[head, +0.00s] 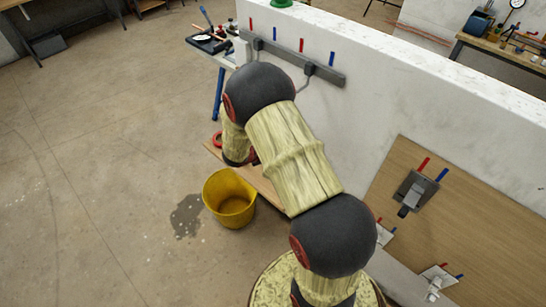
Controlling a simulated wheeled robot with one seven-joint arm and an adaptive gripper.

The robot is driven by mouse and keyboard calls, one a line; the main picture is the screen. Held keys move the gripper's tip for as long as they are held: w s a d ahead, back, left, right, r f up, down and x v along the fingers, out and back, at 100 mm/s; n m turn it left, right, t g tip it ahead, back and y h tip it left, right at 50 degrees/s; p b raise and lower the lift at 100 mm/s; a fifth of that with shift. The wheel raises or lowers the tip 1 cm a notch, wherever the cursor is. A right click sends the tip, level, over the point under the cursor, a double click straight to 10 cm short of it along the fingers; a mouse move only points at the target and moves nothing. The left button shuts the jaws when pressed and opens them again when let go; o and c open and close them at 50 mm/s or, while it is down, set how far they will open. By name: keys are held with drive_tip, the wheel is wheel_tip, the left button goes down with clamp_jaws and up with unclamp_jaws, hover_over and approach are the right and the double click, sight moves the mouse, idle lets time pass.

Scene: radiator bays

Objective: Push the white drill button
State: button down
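I cannot make out a white drill button for certain in the head view. A small white plate with a pale knob (436,281) sits at the lower right on the wooden board (480,232). A grey fitting with a dark lever (415,191) is mounted higher on that board, between red and blue marks. My arm rises from the bottom, bends at its upper dark joint and folds down on the left. My gripper does not show; its end of the arm is hidden behind my own links.
A yellow bucket (230,199) stands on the floor beside a dark wet patch (188,216). A white wall (390,100) carries a grey rail (290,55) with red and blue marks. A small table with tools (208,42) stands behind. The floor at left is clear.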

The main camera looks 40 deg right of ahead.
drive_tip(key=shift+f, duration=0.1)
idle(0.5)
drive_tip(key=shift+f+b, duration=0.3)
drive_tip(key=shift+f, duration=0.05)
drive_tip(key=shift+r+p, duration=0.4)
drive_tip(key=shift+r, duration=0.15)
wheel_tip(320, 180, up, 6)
drive_tip(key=p, duration=0.5)
idle(0.4)
idle(0.3)
